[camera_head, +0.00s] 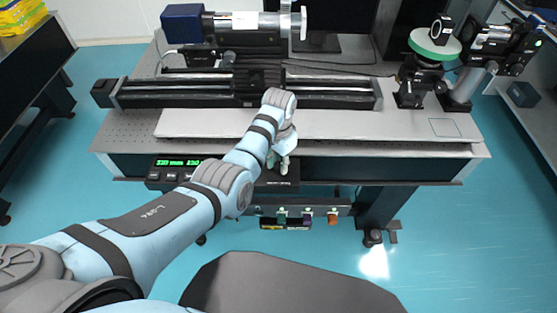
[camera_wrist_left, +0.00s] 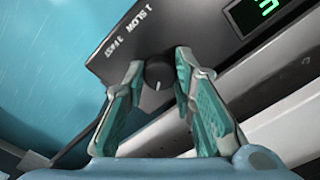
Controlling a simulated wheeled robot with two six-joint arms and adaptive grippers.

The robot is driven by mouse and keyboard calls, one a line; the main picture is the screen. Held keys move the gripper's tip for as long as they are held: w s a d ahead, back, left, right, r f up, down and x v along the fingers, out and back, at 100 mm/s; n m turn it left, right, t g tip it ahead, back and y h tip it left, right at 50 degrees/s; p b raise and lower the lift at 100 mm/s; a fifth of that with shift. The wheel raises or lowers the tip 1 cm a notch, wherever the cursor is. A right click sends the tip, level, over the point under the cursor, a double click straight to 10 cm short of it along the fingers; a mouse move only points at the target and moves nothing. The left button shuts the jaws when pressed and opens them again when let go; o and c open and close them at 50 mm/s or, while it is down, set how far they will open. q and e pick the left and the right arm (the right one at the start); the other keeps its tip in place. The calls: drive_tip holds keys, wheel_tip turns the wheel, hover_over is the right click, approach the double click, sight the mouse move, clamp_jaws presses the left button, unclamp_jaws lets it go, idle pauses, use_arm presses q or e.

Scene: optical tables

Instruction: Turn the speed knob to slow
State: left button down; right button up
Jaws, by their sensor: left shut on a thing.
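The speed knob (camera_wrist_left: 157,74) is a small round black knob with a pale pointer mark, on a dark control panel (camera_wrist_left: 115,60) in the left wrist view. White labels "1 SLOW" and "3 FAST" are printed on the panel to the upper left of the knob. My left gripper (camera_wrist_left: 159,63) has its two teal fingers on either side of the knob and is shut on it. In the head view, my left gripper (camera_head: 283,163) is at the table's front edge, where the arm and gripper hide the knob. My right gripper is not in view.
A unit with green digits (camera_head: 180,163) sits left of the gripper; green digits (camera_wrist_left: 268,6) also show in the wrist view. A long black rail (camera_head: 330,92) lies behind on the optical table (camera_head: 125,130). Coloured connectors (camera_head: 307,217) hang below the front edge.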

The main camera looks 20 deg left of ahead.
use_arm(q)
drive_tip(key=shift+r+n+p, duration=0.15)
drive_tip(key=shift+n+p, duration=0.55)
drive_tip(key=shift+n, duration=0.5)
drive_tip(key=n+p, duration=0.1)
drive_tip(key=n, duration=0.1)
drive_tip(key=shift+n, duration=0.3)
drive_tip(key=n, duration=0.2)
drive_tip(key=shift+n+p, duration=0.3)
drive_tip(key=shift+n, duration=1.6)
drive_tip(key=c, duration=1.3)
unclamp_jaws()
